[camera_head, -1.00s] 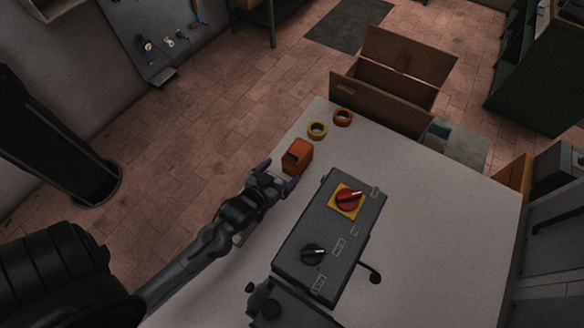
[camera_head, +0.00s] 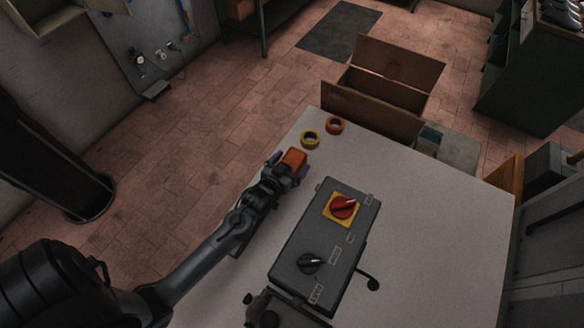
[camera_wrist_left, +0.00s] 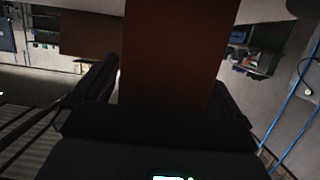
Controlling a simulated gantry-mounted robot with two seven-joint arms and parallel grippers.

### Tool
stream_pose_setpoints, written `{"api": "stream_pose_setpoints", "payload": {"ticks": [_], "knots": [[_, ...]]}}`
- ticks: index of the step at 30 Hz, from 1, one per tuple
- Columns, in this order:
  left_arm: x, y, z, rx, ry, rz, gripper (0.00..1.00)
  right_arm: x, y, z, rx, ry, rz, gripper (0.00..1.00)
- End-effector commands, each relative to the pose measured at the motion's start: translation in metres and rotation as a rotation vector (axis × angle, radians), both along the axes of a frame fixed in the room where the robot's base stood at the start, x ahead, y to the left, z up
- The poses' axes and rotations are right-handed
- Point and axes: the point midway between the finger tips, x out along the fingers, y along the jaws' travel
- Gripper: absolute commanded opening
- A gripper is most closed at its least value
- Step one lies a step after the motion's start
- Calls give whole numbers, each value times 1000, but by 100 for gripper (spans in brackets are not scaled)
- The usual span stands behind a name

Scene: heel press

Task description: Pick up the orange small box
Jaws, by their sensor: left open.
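The orange small box (camera_head: 294,159) is at the left edge of the white table in the head view. My left gripper (camera_head: 286,168) is open, with its fingers on either side of the box. In the left wrist view the box (camera_wrist_left: 168,52) fills the middle, very close, between the two dark fingers (camera_wrist_left: 165,95). I cannot tell whether the fingers touch it. The underside of the box is hidden by the gripper in the head view. My right gripper is not seen.
A grey control box (camera_head: 325,240) with a red knob (camera_head: 343,208) and a black knob stands right of the arm on the white table (camera_head: 425,230). Yellow tape (camera_head: 310,140) and orange tape (camera_head: 335,125) rolls lie beyond the box. An open cardboard box (camera_head: 370,107) stands behind them.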

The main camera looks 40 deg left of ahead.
Motion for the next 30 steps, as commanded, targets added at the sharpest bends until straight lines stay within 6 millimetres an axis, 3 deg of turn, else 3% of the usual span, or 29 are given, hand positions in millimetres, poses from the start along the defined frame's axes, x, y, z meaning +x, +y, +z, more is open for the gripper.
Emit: {"api": "stream_pose_setpoints", "payload": {"ticks": [11,22,30], "knots": [[9,2,-3,0,0,0,99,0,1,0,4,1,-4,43],[9,2,-3,0,0,0,44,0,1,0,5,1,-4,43],[9,2,-1,0,-1,0,43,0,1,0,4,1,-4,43]]}}
